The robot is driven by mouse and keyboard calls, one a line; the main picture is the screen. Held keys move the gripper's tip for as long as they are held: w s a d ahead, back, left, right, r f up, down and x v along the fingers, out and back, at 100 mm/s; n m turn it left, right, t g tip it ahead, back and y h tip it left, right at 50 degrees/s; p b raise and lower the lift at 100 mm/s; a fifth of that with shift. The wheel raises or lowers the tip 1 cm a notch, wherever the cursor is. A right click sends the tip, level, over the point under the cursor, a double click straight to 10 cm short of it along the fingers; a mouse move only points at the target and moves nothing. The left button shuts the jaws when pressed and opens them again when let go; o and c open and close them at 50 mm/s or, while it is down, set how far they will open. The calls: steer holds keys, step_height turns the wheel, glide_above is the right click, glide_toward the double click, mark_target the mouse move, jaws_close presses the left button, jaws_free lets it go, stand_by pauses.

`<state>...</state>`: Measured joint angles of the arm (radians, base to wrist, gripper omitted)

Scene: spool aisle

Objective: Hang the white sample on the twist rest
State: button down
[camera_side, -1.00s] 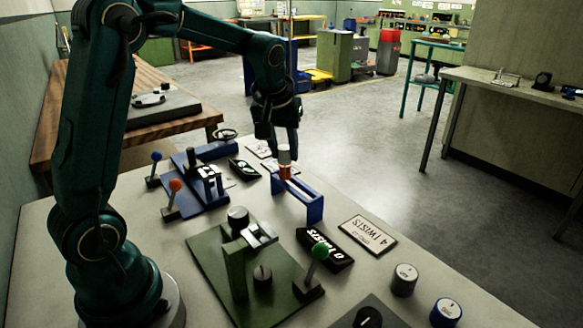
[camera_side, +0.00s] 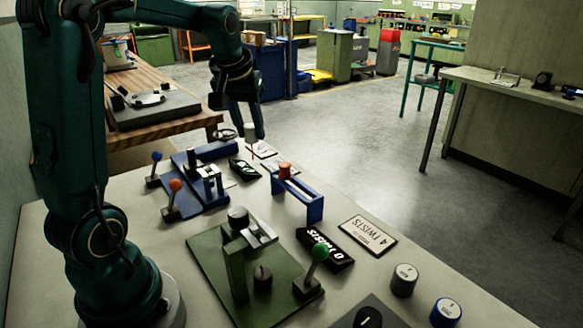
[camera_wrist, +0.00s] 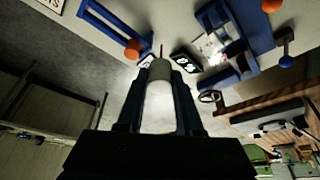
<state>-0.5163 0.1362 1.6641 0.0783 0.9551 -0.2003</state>
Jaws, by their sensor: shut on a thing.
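The white sample (camera_side: 251,135) is a pale cylinder with a thin reddish rod hanging below it. My gripper (camera_wrist: 158,95) is shut on it and holds it upright above the back part of the table. It also shows between my fingers in the wrist view (camera_wrist: 158,108). A blue open frame (camera_side: 314,207) stands in front and to the right of my gripper, with an orange piece (camera_side: 285,171) at its far end. I cannot tell for sure which fixture is the twist rest. A blue fixture (camera_side: 190,176) with clamps is to the left.
A handwheel (camera_side: 224,134) is close behind the blue fixture. Black cards (camera_side: 325,250) and a white "4 TWISTS" card (camera_side: 368,236) lie flat. Levers with blue and orange knobs stand left.

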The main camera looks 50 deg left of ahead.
mark_target(265, 230)
steer(key=shift+s+d+f, duration=0.15)
steer(key=shift+s+f, duration=0.05)
steer(key=shift+s, duration=0.1)
steer(key=s+d+m+h, duration=0.1)
steer(key=s+d+m, duration=0.2)
steer(key=d, duration=0.6)
steer(key=s+d+r+m+h, duration=0.1)
steer(key=s+d+m, duration=0.2)
steer(key=s+d, duration=0.3)
steer(key=shift+s+d+t, duration=0.3)
steer(key=shift+d+t, duration=0.1)
steer(key=shift+d, duration=1.45)
steer(key=shift+f, duration=2.55)
steer(key=shift+c, duration=2.4)
jaws_free()
steer(key=shift+r, duration=0.1)
